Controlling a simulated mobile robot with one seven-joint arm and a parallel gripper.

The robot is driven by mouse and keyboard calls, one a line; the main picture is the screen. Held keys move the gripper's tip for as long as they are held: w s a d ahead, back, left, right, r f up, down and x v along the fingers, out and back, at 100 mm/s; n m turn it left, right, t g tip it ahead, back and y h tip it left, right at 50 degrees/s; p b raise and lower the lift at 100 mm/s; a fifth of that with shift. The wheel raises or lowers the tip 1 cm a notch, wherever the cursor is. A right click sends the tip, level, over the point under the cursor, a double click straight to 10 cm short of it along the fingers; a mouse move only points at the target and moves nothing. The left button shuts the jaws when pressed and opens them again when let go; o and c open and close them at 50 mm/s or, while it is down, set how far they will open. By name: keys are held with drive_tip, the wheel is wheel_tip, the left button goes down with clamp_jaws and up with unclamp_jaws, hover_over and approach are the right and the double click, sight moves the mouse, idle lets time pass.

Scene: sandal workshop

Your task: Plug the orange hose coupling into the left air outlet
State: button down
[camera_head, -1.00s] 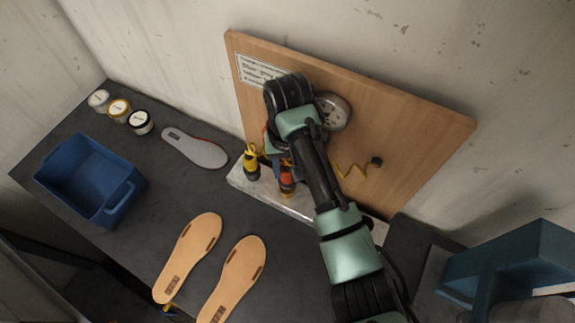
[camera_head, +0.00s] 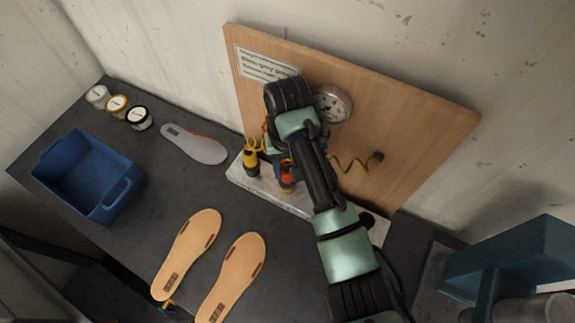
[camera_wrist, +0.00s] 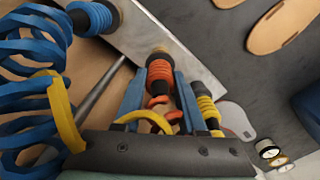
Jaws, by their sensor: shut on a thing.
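The orange hose coupling (camera_head: 286,174) is at the pale metal ledge (camera_head: 303,204) below the wooden board. In the wrist view the orange coupling (camera_wrist: 160,72) sits between the two blue fingers of my gripper (camera_wrist: 159,84), which is shut on it. Its narrow end points at the ledge; I cannot tell whether it touches. In the head view my arm hides most of the gripper. A yellow coupling (camera_head: 251,160) stands to the left on the ledge; in the wrist view (camera_wrist: 207,106) it is close beside one finger. I cannot make out the left air outlet.
The wooden board (camera_head: 420,125) carries a round gauge (camera_head: 333,104) and a coiled yellow hose (camera_head: 352,164). A blue coupling (camera_wrist: 95,17) and blue coiled hose (camera_wrist: 28,75) are close to the gripper. An insole (camera_head: 194,144), sandal soles (camera_head: 187,252) and a blue bin (camera_head: 88,177) lie on the table.

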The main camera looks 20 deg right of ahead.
drive_tip(key=shift+f, duration=0.45)
drive_tip(key=shift+c, duration=2)
unclamp_jaws()
